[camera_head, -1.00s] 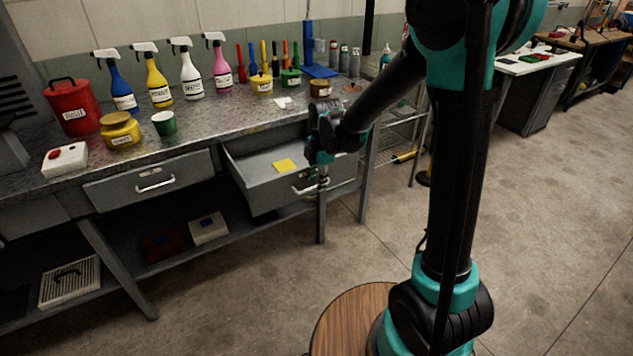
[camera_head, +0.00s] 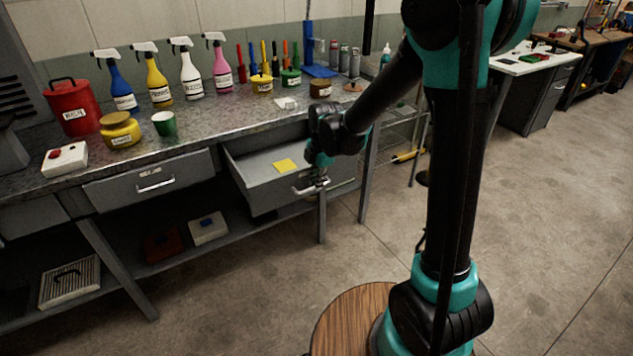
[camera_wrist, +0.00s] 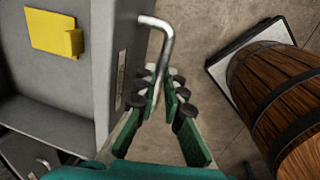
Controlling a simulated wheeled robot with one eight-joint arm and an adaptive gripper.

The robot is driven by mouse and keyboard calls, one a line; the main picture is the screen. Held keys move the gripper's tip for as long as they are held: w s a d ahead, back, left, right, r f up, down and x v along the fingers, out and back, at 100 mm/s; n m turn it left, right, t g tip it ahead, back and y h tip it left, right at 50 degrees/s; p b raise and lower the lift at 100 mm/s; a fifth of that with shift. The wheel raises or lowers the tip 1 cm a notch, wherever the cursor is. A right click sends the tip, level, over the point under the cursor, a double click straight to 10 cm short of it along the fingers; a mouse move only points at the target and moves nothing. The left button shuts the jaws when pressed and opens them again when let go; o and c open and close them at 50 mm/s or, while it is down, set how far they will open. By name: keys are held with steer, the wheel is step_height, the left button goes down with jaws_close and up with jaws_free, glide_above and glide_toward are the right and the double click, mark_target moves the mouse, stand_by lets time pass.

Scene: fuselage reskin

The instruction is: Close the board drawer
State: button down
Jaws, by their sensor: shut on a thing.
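The board drawer (camera_head: 262,197) stands pulled out of the workbench on the right side, with a yellow note (camera_head: 285,165) lying inside it. Its grey front and silver handle (camera_wrist: 160,40) show in the wrist view. My gripper (camera_head: 318,182) is at the drawer's front. In the wrist view my gripper (camera_wrist: 160,95) has its green fingers around the lower end of the handle and is shut on it. The yellow piece (camera_wrist: 55,35) shows in the open drawer there too. The arm hides part of the drawer's right side in the head view.
A second drawer (camera_head: 150,178) to the left is shut. Spray bottles, a red can (camera_head: 73,108), a yellow jar (camera_head: 120,130) and a green cup (camera_head: 164,124) stand on the workbench (camera_head: 215,125). A wooden barrel (camera_wrist: 270,95) shows at right in the wrist view. Floor before the drawer is clear.

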steer(key=shift+w+a, duration=0.1)
steer(key=w+a, duration=0.5)
steer(key=w, duration=0.2)
steer(key=w+a, duration=0.5)
steer(key=w, duration=0.3)
steer(key=w+a, duration=0.5)
steer(key=w, duration=0.3)
steer(key=shift+a, duration=0.25)
steer(key=c, duration=1.6)
jaws_free()
steer(key=shift+w, duration=0.1)
steer(key=shift+r, duration=0.1)
step_height(320, 180, up, 12)
steer(key=s+d, duration=0.1)
steer(key=s, duration=0.1)
steer(key=shift+f, duration=0.2)
steer(key=shift+d, duration=0.15)
